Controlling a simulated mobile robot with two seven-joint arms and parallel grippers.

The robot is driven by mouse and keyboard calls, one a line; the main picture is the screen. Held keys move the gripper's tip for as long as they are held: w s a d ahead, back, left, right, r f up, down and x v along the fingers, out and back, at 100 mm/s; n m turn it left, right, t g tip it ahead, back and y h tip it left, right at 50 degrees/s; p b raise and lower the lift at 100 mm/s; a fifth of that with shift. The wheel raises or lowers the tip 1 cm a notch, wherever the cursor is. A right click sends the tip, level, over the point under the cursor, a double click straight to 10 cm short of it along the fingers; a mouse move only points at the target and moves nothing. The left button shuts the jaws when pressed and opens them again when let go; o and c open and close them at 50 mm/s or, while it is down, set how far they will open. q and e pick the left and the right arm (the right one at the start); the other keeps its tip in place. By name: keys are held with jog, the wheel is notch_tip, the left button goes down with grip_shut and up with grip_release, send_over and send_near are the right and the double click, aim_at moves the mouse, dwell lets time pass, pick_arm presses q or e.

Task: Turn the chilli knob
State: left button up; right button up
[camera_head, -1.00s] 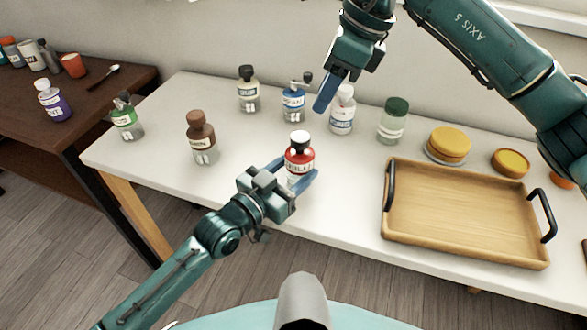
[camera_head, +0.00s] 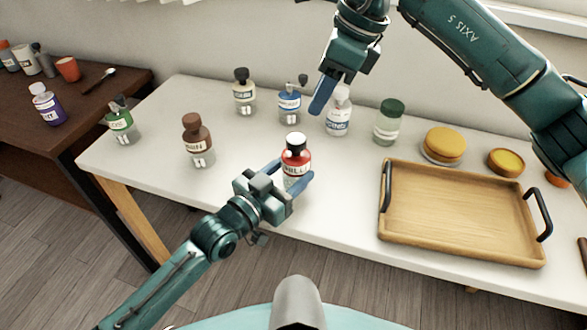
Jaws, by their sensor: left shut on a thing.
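Part of the label and the bottle's base are hidden by the gripper. My right gripper (camera_head: 322,94) hangs farther back, above the table and beside a white-capped bottle (camera_head: 339,120). Its fingers overlap in this view, so its opening is unclear.
Behind stand a dark-capped bottle (camera_head: 243,95), a blue bottle (camera_head: 290,104) and a green-capped jar (camera_head: 388,124). A brown bottle (camera_head: 194,134) and a green bottle (camera_head: 120,122) stand left. A wooden tray (camera_head: 455,248) and yellow round items (camera_head: 444,144) lie right.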

aim_at(296, 138)
jog(key=shift+o, duration=0.2)
jog(key=o, duration=0.3)
jog(key=shift+a+r+n, duration=0.1)
jog(key=shift+a+n, duration=0.05)
jog(key=shift+n, duration=0.15)
jog(key=shift+o, duration=0.5)
jog(key=shift+a+r+n, duration=0.1)
jog(key=shift+a+n, duration=0.1)
jog(key=shift+n, duration=0.4)
jog(key=a+f+n+h, duration=0.1)
jog(key=f+n, duration=0.2)
jog(key=n, duration=0.1)
jog(key=a+f+n+h, duration=0.1)
jog(key=f+n, duration=0.2)
jog(key=n, duration=0.2)
jog(key=a+f+n+h, duration=0.1)
jog(key=f+n+h, duration=0.1)
jog(key=n, duration=0.3)
jog(key=shift+w+a+f+g, duration=0.2)
jog(key=shift+w+f+g, duration=0.15)
jog(key=shift+f, duration=0.25)
jog(key=c, duration=1)
